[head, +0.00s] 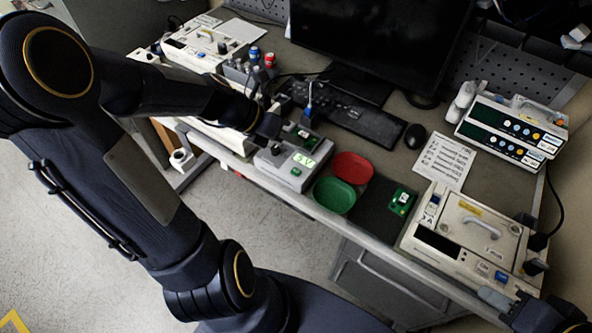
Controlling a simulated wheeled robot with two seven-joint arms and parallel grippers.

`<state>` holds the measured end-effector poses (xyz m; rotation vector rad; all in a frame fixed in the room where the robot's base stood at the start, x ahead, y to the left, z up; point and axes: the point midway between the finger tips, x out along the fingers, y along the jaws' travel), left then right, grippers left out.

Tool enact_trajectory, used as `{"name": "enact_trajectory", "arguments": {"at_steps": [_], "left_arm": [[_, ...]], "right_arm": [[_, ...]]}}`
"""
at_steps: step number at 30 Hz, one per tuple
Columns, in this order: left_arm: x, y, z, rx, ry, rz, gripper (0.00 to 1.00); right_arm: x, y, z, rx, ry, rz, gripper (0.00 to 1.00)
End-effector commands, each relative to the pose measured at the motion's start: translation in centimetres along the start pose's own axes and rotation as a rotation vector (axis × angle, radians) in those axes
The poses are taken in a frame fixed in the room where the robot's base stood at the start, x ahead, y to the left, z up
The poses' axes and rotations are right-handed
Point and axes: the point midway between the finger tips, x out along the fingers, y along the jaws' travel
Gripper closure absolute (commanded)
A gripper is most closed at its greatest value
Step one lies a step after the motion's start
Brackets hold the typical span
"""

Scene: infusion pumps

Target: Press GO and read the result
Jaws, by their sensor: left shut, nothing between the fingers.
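A grey tester box (284,174) sits at the front edge of the bench. Its lit green display (303,159) shows characters that look like "5.V", too small to read surely. A green circuit board (304,135) is at the back of the tester. My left gripper (272,139) is shut and empty, pointing down just above the tester's left part. It hides part of the tester, and I cannot tell whether it touches a button. No GO label is readable. My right gripper (492,298) shows only partly at the lower right, beside the front pump; its jaws are unclear.
A red dish (352,167) and a green dish (334,195) stand right of the tester. Another green board (402,201) lies on a dark mat (372,213). A keyboard (350,122), mouse (415,136) and monitor are behind.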

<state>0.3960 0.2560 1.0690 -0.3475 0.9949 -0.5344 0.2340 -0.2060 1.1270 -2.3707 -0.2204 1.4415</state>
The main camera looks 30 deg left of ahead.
Motion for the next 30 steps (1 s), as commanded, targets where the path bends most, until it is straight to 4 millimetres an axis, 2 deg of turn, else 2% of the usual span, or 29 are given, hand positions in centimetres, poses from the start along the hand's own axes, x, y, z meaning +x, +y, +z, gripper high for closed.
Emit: {"name": "enact_trajectory", "arguments": {"at_steps": [8, 20, 30], "left_arm": [[1.4, 1.0, -1.0, 0.002, 0.000, 0.001, 1.00], [4.7, 3.5, -3.4, 0.002, -0.001, 0.001, 1.00], [6.1, 4.4, -4.5, 0.003, 0.001, 0.000, 1.00]], "right_arm": [[1.9, 0.9, 0.9, 0.000, 0.000, 0.000, 0.64], [6.8, 3.1, 3.4, 0.000, 0.000, 0.000, 0.64], [7.5, 3.4, 3.8, 0.000, 0.000, 0.000, 0.64]]}}
